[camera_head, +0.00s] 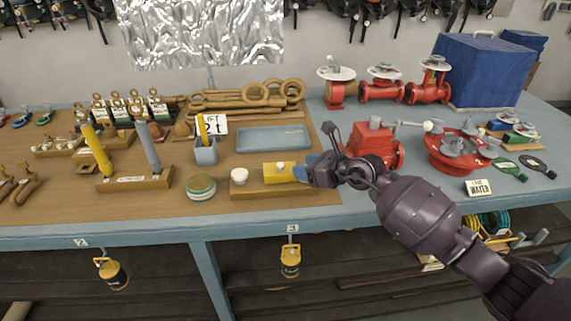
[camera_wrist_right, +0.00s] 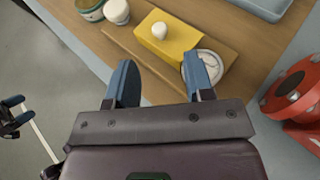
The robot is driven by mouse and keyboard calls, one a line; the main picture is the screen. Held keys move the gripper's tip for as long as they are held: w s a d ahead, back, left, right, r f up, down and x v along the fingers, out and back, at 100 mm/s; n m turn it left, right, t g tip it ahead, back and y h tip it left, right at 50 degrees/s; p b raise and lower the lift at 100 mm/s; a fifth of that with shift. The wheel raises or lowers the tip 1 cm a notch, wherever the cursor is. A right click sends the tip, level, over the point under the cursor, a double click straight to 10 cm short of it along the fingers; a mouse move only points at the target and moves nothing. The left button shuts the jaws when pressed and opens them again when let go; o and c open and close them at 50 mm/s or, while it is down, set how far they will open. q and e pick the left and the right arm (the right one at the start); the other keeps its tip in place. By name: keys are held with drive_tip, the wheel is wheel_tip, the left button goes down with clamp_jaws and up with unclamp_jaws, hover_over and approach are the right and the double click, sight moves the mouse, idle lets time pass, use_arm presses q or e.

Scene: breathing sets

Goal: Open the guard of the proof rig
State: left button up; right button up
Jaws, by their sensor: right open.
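The proof rig is a wooden base (camera_wrist_right: 130,42) near the front edge of the bench. Its yellow guard (camera_head: 278,174) has a white knob on top; the guard and knob (camera_wrist_right: 160,30) also show in the wrist view. The guard sits down on the base. A round white dial (camera_wrist_right: 208,66) shows beside its right end, partly behind a finger.
Red valve parts (camera_head: 372,146) stand close to my right wrist. The bench front (camera_head: 150,233) is just before the rig.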

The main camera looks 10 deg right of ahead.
sight(282, 164)
drive_tip(key=shift+x, duration=3.6)
drive_tip(key=shift+r, duration=0.1)
clamp_jaws()
